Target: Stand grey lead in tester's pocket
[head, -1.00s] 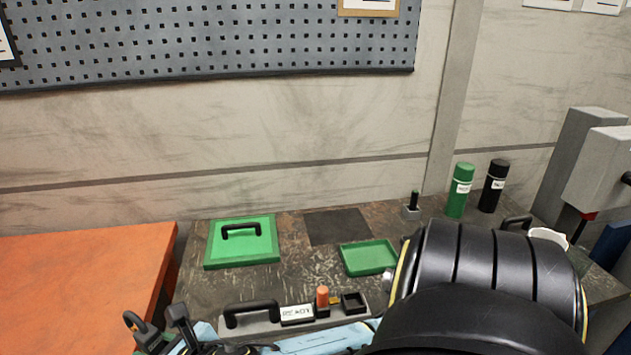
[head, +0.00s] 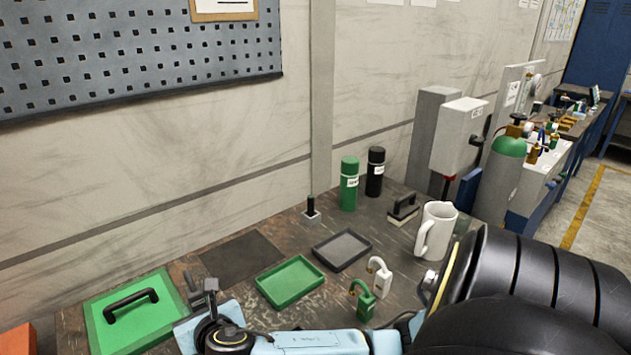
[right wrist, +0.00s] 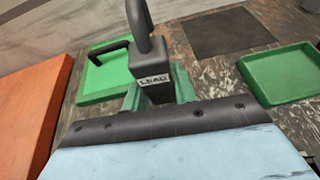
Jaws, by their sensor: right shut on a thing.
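The grey lead (right wrist: 153,84) is a dark grey block with a white "LEAD" label and a curved grey cable at its top. My right gripper (right wrist: 158,92) is shut on it in the right wrist view. In the head view the right gripper (head: 207,312) is at the lower left, beside the green lidded panel, with my light-blue forearm reaching in from the right. The tester and its pocket do not show now; my arm covers the bench front. My left gripper is not in view.
A green panel with a black handle (head: 131,305), a green tray (head: 290,283) and a dark tray (head: 341,250) lie on the bench. A dark mat (head: 242,258) is bare.

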